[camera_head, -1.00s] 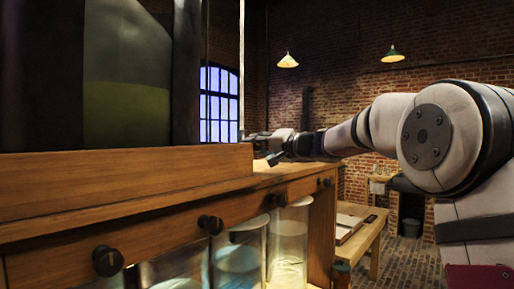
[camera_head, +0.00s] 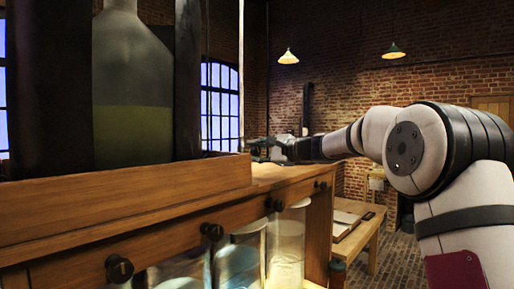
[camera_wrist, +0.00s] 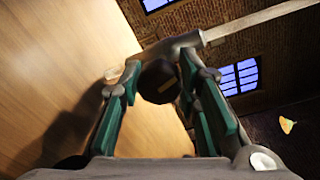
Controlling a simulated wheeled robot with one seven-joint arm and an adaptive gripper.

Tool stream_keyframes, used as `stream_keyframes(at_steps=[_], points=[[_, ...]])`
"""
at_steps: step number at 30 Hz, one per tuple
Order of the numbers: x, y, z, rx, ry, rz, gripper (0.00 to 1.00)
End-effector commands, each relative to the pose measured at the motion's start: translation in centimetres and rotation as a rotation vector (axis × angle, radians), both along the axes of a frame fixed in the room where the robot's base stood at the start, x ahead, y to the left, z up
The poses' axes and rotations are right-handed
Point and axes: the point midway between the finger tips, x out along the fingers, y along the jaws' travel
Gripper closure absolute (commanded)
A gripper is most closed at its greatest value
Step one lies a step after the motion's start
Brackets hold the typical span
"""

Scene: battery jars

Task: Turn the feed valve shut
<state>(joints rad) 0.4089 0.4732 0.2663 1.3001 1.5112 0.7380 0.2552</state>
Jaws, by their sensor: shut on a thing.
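The feed valve's dark, faceted knob (camera_wrist: 160,84) sits between my fingers in the wrist view, below a grey pipe fitting. A light mark shows on its right side. My gripper (camera_wrist: 168,92) is shut on this knob, with a green-padded finger on either side. In the head view my gripper (camera_head: 262,148) is small and far off, at the far end of the wooden bench top (camera_head: 275,173). The valve is too small and hidden there to make out.
A large bottle of yellow-green liquid (camera_head: 132,135) stands behind a wooden ledge (camera_head: 130,195) at left. Black knobs (camera_head: 211,231) line the bench front, above glass jars (camera_head: 286,250). A pale pipe (camera_wrist: 250,24) runs right from the valve. A low table (camera_head: 358,235) stands beyond.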

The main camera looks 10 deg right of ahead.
Motion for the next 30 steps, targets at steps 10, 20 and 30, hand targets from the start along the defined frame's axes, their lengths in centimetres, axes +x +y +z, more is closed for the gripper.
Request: stream_keyframes(at_steps=[10, 20, 30], points=[[-0.04, -0.16, -0.13, 0.2, 0.15, -0.002, 0.98], [0.02, -0.16, -0.26, 0.286, 0.214, -0.001, 0.98], [0.06, -0.15, -0.34, 0.298, 0.223, -0.001, 0.98]])
